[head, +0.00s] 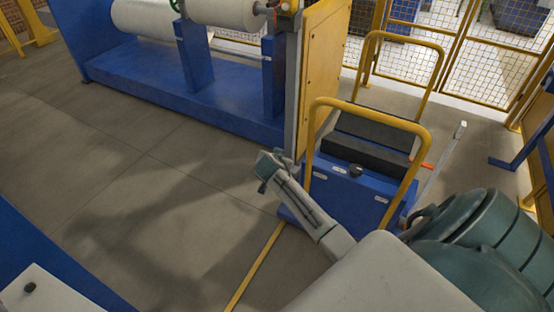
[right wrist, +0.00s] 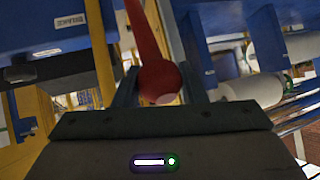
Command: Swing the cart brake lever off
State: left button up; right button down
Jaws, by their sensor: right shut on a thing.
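The blue cart (head: 345,190) with yellow hoop handles stands right of centre in the head view. My right gripper (head: 266,166) reaches to the cart's left side, and the lever is not clearly visible there. In the right wrist view, the red brake lever (right wrist: 143,30) ends in a round red knob (right wrist: 158,80). The fingers of my right gripper (right wrist: 160,72) are shut on this knob, one on each side. A white label (right wrist: 60,22) sits on the blue cart panel beside the lever. My left gripper is out of view.
A blue roller machine (head: 180,95) with white film rolls (head: 225,12) and a yellow side panel (head: 322,75) stands behind the gripper. Yellow mesh fencing (head: 430,35) closes the back right. The floor at left is clear.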

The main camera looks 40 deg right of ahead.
jog(key=shift+w+d+r, duration=0.1)
jog(key=shift+r, duration=0.05)
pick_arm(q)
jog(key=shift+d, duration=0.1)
pick_arm(e)
jog(key=c, duration=0.9)
grip_release()
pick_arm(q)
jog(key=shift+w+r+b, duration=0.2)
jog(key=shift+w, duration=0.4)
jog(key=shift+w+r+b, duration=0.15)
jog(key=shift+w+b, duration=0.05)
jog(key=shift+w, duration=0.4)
pick_arm(e)
jog(key=v, duration=1.1)
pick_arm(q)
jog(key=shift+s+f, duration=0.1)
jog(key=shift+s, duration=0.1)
